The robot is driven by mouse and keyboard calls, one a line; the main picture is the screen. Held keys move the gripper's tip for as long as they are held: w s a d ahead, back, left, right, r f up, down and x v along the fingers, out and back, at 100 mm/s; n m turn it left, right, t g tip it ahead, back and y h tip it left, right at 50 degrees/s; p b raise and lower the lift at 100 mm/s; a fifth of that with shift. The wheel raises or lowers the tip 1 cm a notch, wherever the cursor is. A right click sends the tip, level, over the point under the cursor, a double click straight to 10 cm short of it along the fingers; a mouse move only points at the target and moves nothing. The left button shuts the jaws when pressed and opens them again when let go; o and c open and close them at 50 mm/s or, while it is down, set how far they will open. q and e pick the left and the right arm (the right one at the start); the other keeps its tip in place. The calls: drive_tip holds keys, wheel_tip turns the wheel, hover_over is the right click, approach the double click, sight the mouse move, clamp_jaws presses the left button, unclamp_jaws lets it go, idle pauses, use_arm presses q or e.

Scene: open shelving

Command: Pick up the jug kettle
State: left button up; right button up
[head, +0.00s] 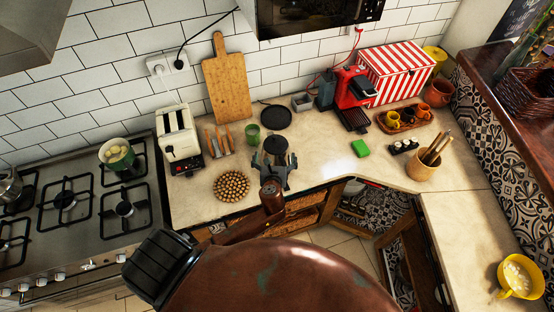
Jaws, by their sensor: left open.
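My left gripper (273,163) is open over the counter's front part, its dark fingers pointing toward the back wall. A small dark round thing (276,145) shows just beyond the fingertips; I cannot tell whether it is the jug kettle, or whether the fingers touch it. A flat black disc (275,117) lies behind it on the counter. A metal vessel (10,186) on the stove is cut off by the left edge, so its kind is unclear. No jug kettle can be clearly made out. My right gripper is not in view.
A round tray of small brown items (232,186) and a green cup (253,134) stand left of the gripper. A toaster (180,139) is farther left. A red coffee machine (354,91), green sponge (360,148) and utensil pot (422,168) are right. Counter (320,160) before the sponge is clear.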

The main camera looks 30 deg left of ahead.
sight(276, 146)
use_arm(q)
drive_tip(key=x, duration=0.3)
drive_tip(key=shift+w+r+p, duration=0.15)
drive_tip(key=shift+w+p, duration=0.05)
drive_tip(key=shift+p, duration=0.1)
drive_tip(key=shift+x, duration=1.25)
drive_tip(key=shift+s, duration=0.1)
drive_tip(key=c, duration=1.9)
drive_tip(key=shift+r, duration=0.2)
drive_tip(key=shift+c, duration=0.4)
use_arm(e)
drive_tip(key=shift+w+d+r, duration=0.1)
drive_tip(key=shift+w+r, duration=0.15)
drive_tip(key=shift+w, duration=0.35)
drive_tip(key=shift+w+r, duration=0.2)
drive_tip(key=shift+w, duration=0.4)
use_arm(q)
drive_tip(key=shift+r, duration=0.1)
